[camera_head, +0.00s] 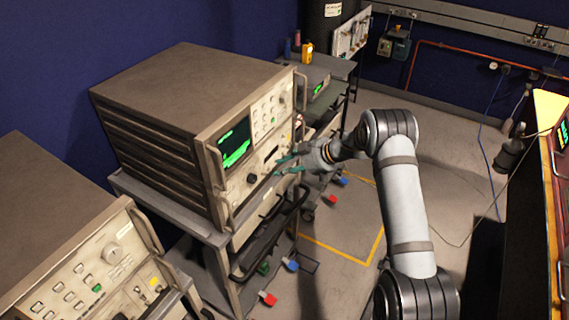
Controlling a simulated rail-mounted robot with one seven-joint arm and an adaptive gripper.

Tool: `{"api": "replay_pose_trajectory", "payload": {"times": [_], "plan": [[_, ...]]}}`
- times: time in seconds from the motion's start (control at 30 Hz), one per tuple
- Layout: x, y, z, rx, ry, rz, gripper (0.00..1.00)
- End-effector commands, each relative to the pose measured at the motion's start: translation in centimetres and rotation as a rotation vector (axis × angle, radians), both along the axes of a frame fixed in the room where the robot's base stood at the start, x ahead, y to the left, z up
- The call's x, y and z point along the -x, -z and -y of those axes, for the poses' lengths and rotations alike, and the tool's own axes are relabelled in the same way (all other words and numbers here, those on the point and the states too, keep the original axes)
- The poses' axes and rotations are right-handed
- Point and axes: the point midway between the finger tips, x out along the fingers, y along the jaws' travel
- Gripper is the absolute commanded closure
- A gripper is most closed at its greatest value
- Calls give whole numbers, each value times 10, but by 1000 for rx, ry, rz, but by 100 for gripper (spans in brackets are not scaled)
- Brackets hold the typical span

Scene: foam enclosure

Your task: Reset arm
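My arm reaches up from the lower right and bends left at the elbow. My gripper (286,163) is at its end, in front of the right part of an instrument's front panel. Its two teal fingertips are spread apart, and no object shows between them. The instrument (190,110) is a large beige rack unit with a green-lit screen (234,144), knobs and buttons. I cannot tell whether the fingertips touch the panel.
The instrument stands on a grey cart (160,203). A second beige unit (62,235) is at the lower left. A bench (548,190) runs along the right edge. A small table (335,68) stands at the back. Grey floor (345,215) with yellow lines is open between.

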Motion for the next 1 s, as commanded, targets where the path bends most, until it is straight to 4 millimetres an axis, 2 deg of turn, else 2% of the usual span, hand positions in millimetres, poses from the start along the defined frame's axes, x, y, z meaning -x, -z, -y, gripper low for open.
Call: {"api": "replay_pose_trajectory", "payload": {"times": [0.17, 0.4, 0.6, 1.0], "plan": [[-4, 8, -8, 1, -1, -1, 73], [-17, 31, -31, 1, -2, -1, 73], [-25, 44, -43, 1, 0, 0, 73], [-27, 46, -46, 0, 0, 0, 73]]}}
